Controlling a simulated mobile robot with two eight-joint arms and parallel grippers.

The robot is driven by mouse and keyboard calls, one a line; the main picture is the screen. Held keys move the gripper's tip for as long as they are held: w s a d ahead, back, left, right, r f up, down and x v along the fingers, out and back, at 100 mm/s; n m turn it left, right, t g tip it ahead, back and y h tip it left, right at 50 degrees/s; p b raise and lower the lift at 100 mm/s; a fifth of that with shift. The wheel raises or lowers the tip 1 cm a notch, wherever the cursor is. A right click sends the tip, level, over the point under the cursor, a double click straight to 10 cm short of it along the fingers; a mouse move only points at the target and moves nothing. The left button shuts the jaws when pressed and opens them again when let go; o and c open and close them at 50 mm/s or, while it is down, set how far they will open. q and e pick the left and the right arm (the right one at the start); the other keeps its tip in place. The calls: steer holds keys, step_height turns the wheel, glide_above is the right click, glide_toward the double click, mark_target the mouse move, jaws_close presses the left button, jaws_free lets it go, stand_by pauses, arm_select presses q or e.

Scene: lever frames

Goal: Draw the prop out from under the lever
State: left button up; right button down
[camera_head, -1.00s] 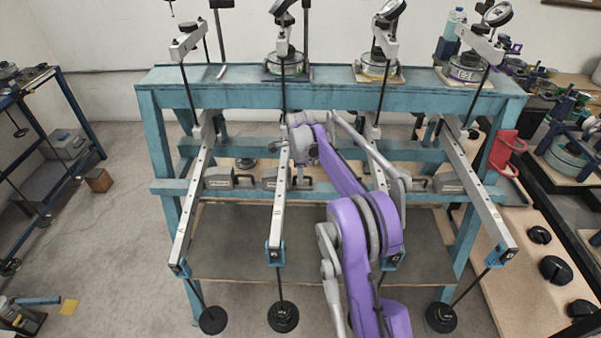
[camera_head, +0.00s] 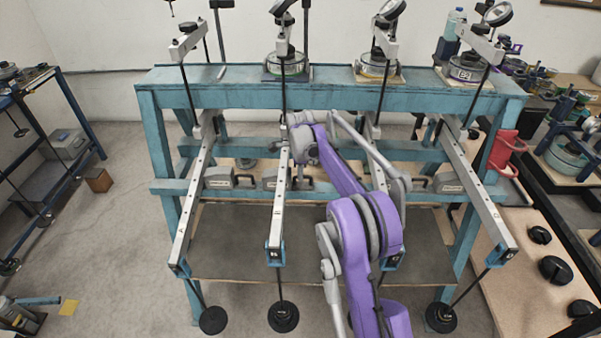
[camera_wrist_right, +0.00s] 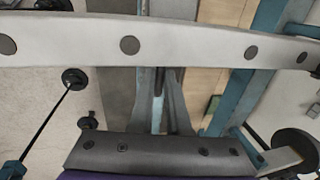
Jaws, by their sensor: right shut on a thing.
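Several pale lever arms run from the teal frame towards me. The second lever from the left (camera_head: 278,210) has a grey prop (camera_head: 272,180) at its underside, with a dark handle on the right side. My right gripper (camera_head: 299,181) points down beside this lever, its jaws small and partly hidden by my wrist. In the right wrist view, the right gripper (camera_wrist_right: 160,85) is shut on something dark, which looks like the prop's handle. The lever bar (camera_wrist_right: 190,44) crosses above the fingers there. The left gripper is not in view.
A similar grey prop (camera_head: 218,179) sits at the left lever and another (camera_head: 447,184) at the far right. Round black weights (camera_head: 283,317) hang from rods at the lever ends. The teal frame's top beam (camera_head: 330,95) spans the back. A grey board lies below the levers.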

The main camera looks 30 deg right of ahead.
stand_by(0.7)
steer(key=s+d, duration=0.2)
steer(key=d, duration=0.1)
steer(key=s+d, duration=0.1)
steer(key=d, duration=0.2)
steer(key=s+d+b, duration=0.1)
steer(key=s+d, duration=0.1)
steer(key=d, duration=0.1)
steer(key=shift+s, duration=0.3)
steer(key=shift+w, duration=0.1)
steer(key=c, duration=0.9)
jaws_free()
steer(key=shift+d, duration=0.1)
